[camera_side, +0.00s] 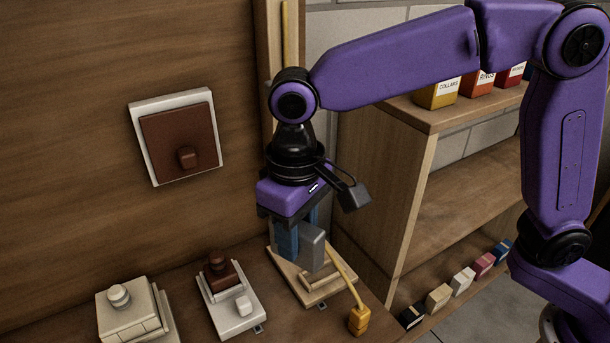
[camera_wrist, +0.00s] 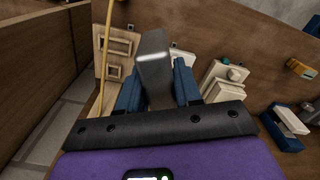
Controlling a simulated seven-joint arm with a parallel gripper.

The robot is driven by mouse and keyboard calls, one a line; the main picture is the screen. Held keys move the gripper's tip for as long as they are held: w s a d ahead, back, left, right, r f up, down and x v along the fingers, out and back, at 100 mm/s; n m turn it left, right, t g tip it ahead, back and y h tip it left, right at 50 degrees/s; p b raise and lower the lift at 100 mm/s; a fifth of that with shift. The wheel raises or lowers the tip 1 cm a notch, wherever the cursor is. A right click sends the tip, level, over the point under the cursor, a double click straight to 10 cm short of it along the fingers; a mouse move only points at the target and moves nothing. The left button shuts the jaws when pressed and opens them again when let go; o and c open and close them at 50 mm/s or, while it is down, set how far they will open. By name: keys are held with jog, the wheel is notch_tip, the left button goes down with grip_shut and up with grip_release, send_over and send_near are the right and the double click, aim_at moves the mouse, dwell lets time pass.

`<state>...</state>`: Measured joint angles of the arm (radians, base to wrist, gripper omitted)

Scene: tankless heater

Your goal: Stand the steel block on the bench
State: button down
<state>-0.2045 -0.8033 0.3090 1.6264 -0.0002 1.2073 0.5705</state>
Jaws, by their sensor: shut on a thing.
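The steel block (camera_side: 312,248) is a plain grey block, held upright between the blue fingers of my gripper (camera_side: 300,240). It also shows in the wrist view (camera_wrist: 152,60), between both fingers (camera_wrist: 157,88). My gripper is shut on it and points down. The block is over the pale wooden board with raised strips (camera_side: 283,272) at the right end of the brown bench (camera_side: 187,305). I cannot tell whether its lower end touches the board. The fingers hide part of the block.
A yellow rod with a yellow block end (camera_side: 358,320) lies across the board's right side. A white base with a brown piece (camera_side: 232,290) and a cream stepped fixture (camera_side: 130,312) stand to the left. A white-framed brown panel (camera_side: 178,140) is on the wall. Shelves (camera_side: 455,190) stand right.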

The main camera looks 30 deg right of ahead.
jog(key=s+a+f+m, duration=0.1)
jog(key=a+f+m, duration=0.1)
jog(key=f, duration=0.7)
jog(key=s+a+f+m, duration=0.2)
jog(key=a+f+m, duration=0.1)
jog(key=f, duration=0.5)
jog(key=shift+a+f, duration=0.4)
jog(key=shift+a, duration=0.4)
jog(key=shift+s, duration=0.1)
jog(key=shift+f, duration=3)
jog(key=shift+f, duration=0.5)
jog(key=c, duration=0.7)
grip_release()
jog(key=shift+r, duration=0.1)
notch_tip(320, 180, up, 17)
jog(key=shift+r, duration=0.15)
